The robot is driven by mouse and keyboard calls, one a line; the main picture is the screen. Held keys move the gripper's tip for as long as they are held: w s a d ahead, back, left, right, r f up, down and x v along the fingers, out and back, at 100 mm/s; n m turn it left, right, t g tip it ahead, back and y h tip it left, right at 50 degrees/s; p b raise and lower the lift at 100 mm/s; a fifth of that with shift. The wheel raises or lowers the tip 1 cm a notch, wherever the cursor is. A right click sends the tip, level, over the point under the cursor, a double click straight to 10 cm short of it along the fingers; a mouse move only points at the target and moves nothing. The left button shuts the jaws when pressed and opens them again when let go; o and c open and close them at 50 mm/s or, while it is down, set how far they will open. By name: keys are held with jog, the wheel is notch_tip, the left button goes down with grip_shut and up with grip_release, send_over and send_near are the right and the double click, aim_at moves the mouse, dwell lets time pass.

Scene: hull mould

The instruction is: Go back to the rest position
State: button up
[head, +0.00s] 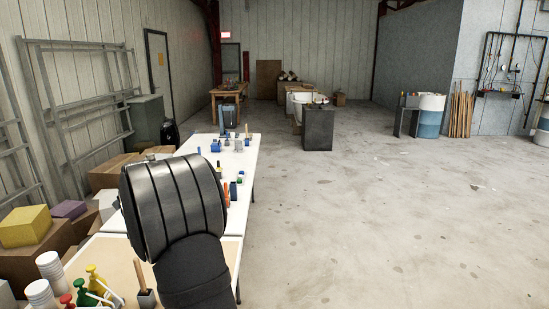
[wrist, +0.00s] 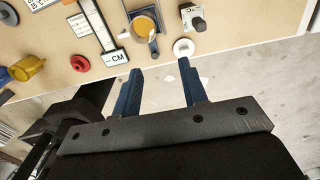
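My gripper (wrist: 160,66) shows in the wrist view with its two blue fingers spread apart and nothing between them. Its fingertips point at the edge of a tan-topped table (wrist: 235,32), and I cannot tell how high they are. In the head view my dark arm fills the lower middle and the gripper itself cannot be made out. In the wrist view a white ring (wrist: 184,48) lies just beyond the fingertips. A round container with orange contents (wrist: 145,17) and a small grey block with a black knob (wrist: 194,18) stand farther in.
A white-topped table (head: 246,153) with small blue and grey parts runs away beyond my arm. Cups (head: 40,293) and coloured bottles (head: 95,277) stand at lower left. Boxes (head: 25,226) line the left wall. The concrete floor (head: 380,220) at right is open.

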jog(key=s+f, duration=0.4)
jog(key=f, duration=0.1)
jog(key=shift+s+d+f, duration=0.2)
jog(key=shift+s+f, duration=0.1)
jog(key=shift+s, duration=0.05)
